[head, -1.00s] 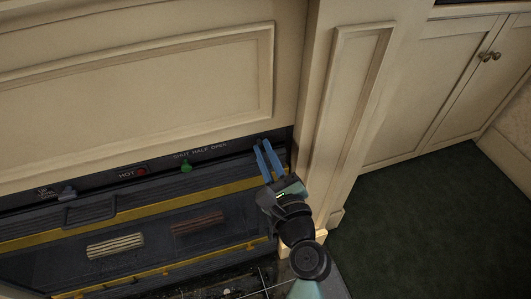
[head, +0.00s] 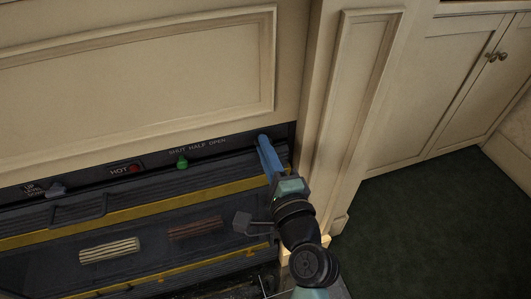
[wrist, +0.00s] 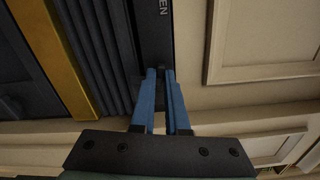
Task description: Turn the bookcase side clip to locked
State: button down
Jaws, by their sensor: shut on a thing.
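My gripper (head: 264,142) has blue fingers and reaches the right end of the dark control strip (head: 222,148) above the fireplace front. In the wrist view, the gripper (wrist: 160,74) has its fingers close together on a small dark piece at the strip, mostly hidden between them. I cannot tell whether this piece is the bookcase side clip. No bookcase and no "locked" mark can be made out.
The strip carries a green knob (head: 182,163) marked SHUT HALF OPEN, a red HOT light (head: 135,169) and a grey lever (head: 56,190) at left. A cream pilaster (head: 355,110) stands close at right. Beyond it are cream cupboards (head: 445,95) and clear dark green carpet (head: 430,220).

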jog(key=shift+f+n+b, duration=0.15)
jog(key=shift+n+b, duration=0.3)
jog(key=shift+n, duration=0.65)
jog(key=c, duration=0.9)
grip_release()
